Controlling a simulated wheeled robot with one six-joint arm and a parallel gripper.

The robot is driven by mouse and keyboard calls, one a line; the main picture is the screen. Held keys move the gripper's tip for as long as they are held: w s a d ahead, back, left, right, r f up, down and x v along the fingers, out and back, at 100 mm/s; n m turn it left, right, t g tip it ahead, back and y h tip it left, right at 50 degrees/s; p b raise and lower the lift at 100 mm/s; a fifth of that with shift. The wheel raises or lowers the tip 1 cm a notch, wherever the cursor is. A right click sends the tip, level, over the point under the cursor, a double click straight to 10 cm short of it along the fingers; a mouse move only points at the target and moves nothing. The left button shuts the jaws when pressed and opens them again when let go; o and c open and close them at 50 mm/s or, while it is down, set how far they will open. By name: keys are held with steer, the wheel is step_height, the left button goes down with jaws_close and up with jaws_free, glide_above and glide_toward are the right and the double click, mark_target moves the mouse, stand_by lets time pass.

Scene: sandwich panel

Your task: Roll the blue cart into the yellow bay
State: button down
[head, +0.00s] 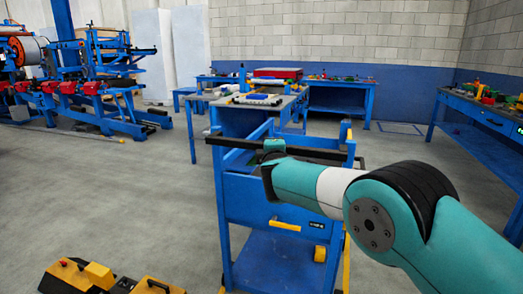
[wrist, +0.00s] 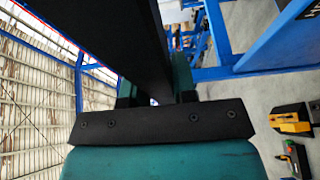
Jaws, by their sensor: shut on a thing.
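The blue cart (head: 262,200) stands upright in the middle of the head view, with a drawer that has a yellow handle and a lower shelf. A black bar (head: 228,144) runs across its top. My gripper (head: 273,147) is shut on this bar, left of its middle. In the wrist view the black bar (wrist: 125,30) passes between the fingers of my gripper (wrist: 155,92). Yellow floor strips (head: 347,272) show beside the cart's lower right; they may be part of the yellow bay. My arm and the cart hide much of the floor there.
A blue workbench (head: 262,100) with things on top stands close behind the cart. Black-and-yellow units (head: 78,277) lie on the floor at lower left. Another blue bench (head: 478,113) stands at the right. Open grey floor lies left of the cart.

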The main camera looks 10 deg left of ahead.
steer(key=shift+w, duration=0.1)
stand_by(0.3)
steer(key=c, duration=0.9)
jaws_free()
steer(key=b+v, duration=0.2)
steer(key=v, duration=1.5)
steer(key=shift+d, duration=0.15)
